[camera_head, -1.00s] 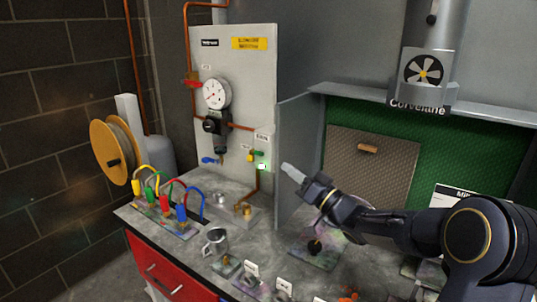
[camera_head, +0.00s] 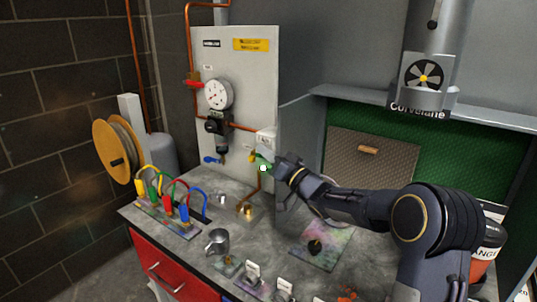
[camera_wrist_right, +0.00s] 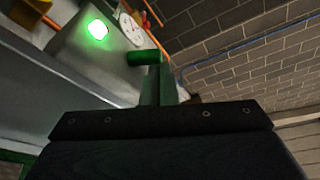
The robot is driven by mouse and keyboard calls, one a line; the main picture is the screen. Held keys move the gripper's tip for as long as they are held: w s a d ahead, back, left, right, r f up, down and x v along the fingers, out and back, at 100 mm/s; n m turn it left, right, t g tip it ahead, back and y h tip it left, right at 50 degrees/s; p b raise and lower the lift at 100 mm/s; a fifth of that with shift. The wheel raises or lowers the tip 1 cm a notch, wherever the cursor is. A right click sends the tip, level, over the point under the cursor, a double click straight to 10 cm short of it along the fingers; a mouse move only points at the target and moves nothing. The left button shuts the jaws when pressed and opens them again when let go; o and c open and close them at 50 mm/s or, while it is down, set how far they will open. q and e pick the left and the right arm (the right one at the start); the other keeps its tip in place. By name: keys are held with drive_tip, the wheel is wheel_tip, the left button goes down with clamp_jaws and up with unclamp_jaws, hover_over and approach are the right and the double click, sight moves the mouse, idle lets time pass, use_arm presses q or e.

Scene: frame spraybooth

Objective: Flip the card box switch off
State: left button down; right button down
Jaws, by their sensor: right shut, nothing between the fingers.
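A small pale box (camera_head: 265,139) is mounted low on the right edge of the grey panel. A green light (camera_head: 263,168) glows below it; the wrist view shows a lit green lamp (camera_wrist_right: 97,30) on a grey box face (camera_wrist_right: 78,45). A short green cylinder (camera_wrist_right: 141,58) sticks out beside the lamp in the wrist view. My right gripper (camera_head: 269,161) is shut and empty, its tips at the box. In the wrist view its fingers (camera_wrist_right: 158,84) reach the cylinder; I cannot tell whether they touch. My left gripper is out of view.
A pressure gauge (camera_head: 218,94) and regulator (camera_head: 217,130) hang left of the box. A booth side wall (camera_head: 300,140) stands close to the right. Coloured hoses (camera_head: 171,197) and a metal mug (camera_head: 217,241) are on the bench.

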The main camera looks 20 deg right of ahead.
drive_tip(key=shift+f+n+b, duration=0.15)
drive_tip(key=shift+n+b, duration=0.35)
drive_tip(key=shift+b, duration=0.05)
drive_tip(key=shift+s+n+y+b, duration=0.1)
drive_tip(key=shift+n+y+b, duration=0.2)
drive_tip(key=shift+y, duration=0.1)
drive_tip(key=n+b, duration=0.1)
drive_tip(key=f+n+y+b, duration=0.1)
drive_tip(key=n, duration=0.1)
drive_tip(key=n+g+b, duration=0.1)
drive_tip(key=b, duration=0.1)
drive_tip(key=shift+s+a+f+n+y, duration=0.15)
drive_tip(key=shift+a+n+y, duration=0.1)
drive_tip(key=shift+n+y, duration=0.05)
drive_tip(key=s+d+f+n+g+y+b, duration=0.1)
drive_tip(key=s+d+f+n+b, duration=0.1)
drive_tip(key=s+d+f+n, duration=0.1)
drive_tip(key=s+d+n, duration=0.1)
drive_tip(key=s, duration=0.1)
drive_tip(key=shift+s+d+g+y+b, duration=0.3)
drive_tip(key=shift+s+y+b, duration=0.05)
drive_tip(key=shift+y+b, duration=0.05)
drive_tip(key=shift+r, duration=0.15)
